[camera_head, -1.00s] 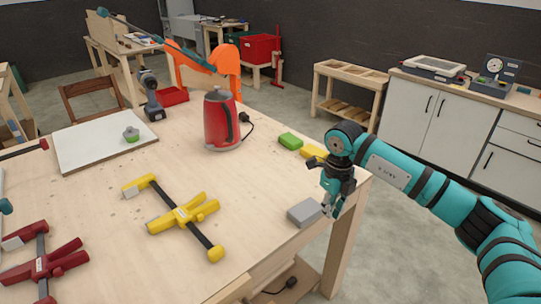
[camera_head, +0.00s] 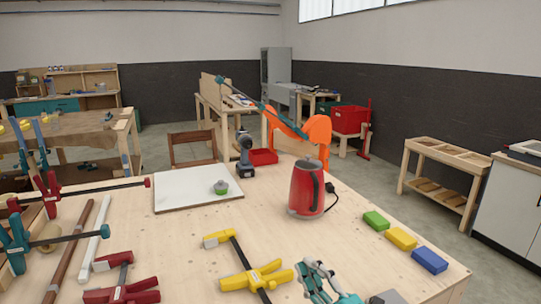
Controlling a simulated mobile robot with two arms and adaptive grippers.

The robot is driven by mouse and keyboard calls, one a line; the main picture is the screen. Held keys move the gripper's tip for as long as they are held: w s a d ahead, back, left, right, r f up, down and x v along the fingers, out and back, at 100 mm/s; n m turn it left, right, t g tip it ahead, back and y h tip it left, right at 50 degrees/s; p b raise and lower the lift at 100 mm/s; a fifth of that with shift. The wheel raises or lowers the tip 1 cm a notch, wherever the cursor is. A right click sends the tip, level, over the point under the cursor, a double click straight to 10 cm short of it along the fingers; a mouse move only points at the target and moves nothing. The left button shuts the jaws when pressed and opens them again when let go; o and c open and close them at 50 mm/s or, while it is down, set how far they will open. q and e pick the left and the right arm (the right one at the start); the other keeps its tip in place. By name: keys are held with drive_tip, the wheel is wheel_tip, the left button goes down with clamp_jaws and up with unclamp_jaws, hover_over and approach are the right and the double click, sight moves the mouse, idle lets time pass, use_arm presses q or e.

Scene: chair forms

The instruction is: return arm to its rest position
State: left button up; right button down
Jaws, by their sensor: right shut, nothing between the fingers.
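My right arm's teal gripper (camera_head: 317,278) shows at the bottom edge in the head view, just right of the yellow clamp (camera_head: 255,278). It is shut and empty. The rest of my right arm is below the frame. My left gripper is not in view. A grey block (camera_head: 388,298), cut off by the bottom edge, lies to the right of the gripper, apart from it.
The wooden workbench (camera_head: 200,230) holds a red kettle (camera_head: 306,188), green (camera_head: 376,221), yellow (camera_head: 401,238) and blue (camera_head: 430,260) blocks, a white board (camera_head: 180,190) and a drill (camera_head: 244,158). Several clamps lie at left. An orange bent form (camera_head: 318,130) stands behind.

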drive_tip(key=s+d+f+m+g+h, duration=0.35)
drive_tip(key=d+f+m+h, duration=0.25)
drive_tip(key=f+m, duration=0.25)
drive_tip(key=s+d+f+m+g+h, duration=0.2)
drive_tip(key=s+d+f+m+h, duration=0.2)
drive_tip(key=d+f+m+h, duration=0.4)
drive_tip(key=s+a+f+m+g+y, duration=0.1)
drive_tip(key=s+f+g, duration=0.45)
drive_tip(key=s, duration=0.45)
drive_tip(key=s+f+m+g+y, duration=0.1)
drive_tip(key=s+f+g, duration=0.4)
drive_tip(key=s, duration=0.5)
wheel_tip(320, 180, down, 27)
drive_tip(key=s, duration=0.1)
drive_tip(key=s+d+f+g, duration=0.1)
drive_tip(key=s+d+f, duration=0.1)
drive_tip(key=s+f, duration=1.3)
drive_tip(key=shift+s+d+f, duration=0.3)
drive_tip(key=shift+s+f, duration=0.1)
drive_tip(key=shift+s, duration=0.4)
